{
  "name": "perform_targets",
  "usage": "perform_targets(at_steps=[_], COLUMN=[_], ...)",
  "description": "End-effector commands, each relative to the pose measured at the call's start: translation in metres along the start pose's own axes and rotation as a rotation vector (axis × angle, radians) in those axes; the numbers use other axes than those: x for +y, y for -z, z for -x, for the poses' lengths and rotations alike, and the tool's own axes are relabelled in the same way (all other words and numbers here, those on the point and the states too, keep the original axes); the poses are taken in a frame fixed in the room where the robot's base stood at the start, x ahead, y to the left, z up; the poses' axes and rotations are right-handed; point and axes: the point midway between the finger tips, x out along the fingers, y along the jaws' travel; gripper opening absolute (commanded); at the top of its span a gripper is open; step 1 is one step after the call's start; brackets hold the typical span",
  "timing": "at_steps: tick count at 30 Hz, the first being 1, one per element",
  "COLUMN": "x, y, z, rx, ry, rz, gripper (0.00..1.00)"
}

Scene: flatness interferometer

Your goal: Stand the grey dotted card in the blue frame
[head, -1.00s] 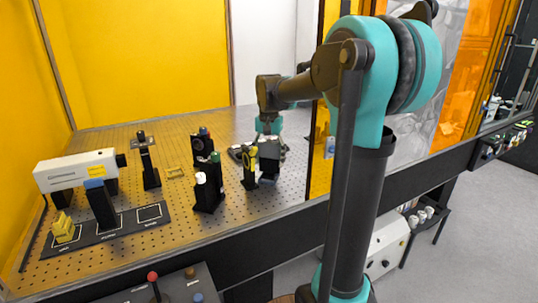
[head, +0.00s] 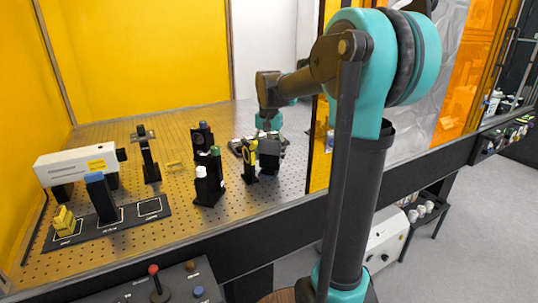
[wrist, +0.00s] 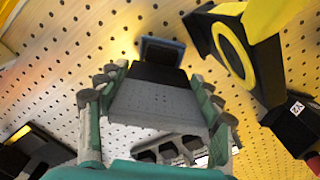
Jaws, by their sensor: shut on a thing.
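My gripper (wrist: 157,78) is shut on the grey card (wrist: 155,102), with one teal finger on each side. The card's face is light grey with a black band at its far end; faint dots show on it. Past the band, a dark piece with a blue rim (wrist: 162,47), possibly the blue frame, stands over the perforated board; I cannot tell whether the card touches it. In the head view my gripper (head: 269,133) is at the back right of the board, and the dark grey card (head: 269,153) hangs below it, just right of a yellow-ringed black mount (head: 248,160).
The yellow-ringed mount (wrist: 235,50) stands close on the right in the wrist view. A slotted tray (wrist: 185,146) lies beneath the gripper. Several black posts (head: 209,185) stand left of it. A white instrument box (head: 80,165) and a black strip (head: 130,218) are farther left.

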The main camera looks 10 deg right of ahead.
Motion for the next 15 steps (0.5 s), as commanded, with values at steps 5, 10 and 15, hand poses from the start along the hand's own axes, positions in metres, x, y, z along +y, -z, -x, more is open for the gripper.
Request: perform_targets(at_steps=[5,10,15], x=[0.0,0.0,0.0], y=[0.0,0.0,0.0], z=[-0.0021,-0.0039,-0.0038], rx=[0.0,0.0,0.0], ry=[0.0,0.0,0.0], rz=[0.0,0.0,0.0], gripper=[0.3,0.3,0.83])
